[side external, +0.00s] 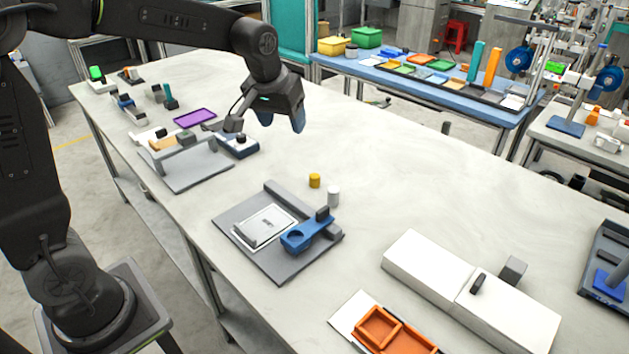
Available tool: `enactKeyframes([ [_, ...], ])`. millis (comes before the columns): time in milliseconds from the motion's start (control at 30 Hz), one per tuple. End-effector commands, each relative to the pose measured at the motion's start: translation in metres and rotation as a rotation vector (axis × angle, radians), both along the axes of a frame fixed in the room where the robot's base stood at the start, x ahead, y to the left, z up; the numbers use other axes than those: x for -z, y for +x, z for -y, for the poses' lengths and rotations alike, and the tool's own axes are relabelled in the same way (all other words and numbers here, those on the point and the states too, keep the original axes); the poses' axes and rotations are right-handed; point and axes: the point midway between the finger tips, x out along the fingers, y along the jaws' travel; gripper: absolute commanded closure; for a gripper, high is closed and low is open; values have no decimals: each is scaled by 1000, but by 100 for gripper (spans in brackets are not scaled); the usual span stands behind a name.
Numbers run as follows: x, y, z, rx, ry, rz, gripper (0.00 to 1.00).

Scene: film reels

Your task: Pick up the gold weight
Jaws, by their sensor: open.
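The gold weight (314,181) is a small upright cylinder on the grey table. It stands just behind a grey fixture board (262,263).
The board carries a white plate (265,227) and a blue bracket (303,236). White boxes (431,263) and an orange tray (378,326) lie to the right. Another grey fixture (192,173) and a purple tray (195,118) lie left. The table behind the gold weight is clear.

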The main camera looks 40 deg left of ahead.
Motion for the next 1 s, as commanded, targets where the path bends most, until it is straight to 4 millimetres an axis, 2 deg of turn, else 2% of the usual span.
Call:
enactKeyframes([
  [33, 15, 21, -7, -30, -2, -20, 37],
  [100, 35, 47, -16, -74, -6, -35, 37],
  [200, 64, 78, -28, -131, -10, -54, 37],
  [333, 97, 105, -41, -187, -12, -70, 37],
  [467, 116, 119, -48, -219, -15, -78, 37],
  [667, 139, 126, -52, -229, -15, -83, 37],
  [900, 184, 136, -59, -228, -15, -83, 37],
  [1000, 196, 139, -61, -227, -14, -82, 37],
])
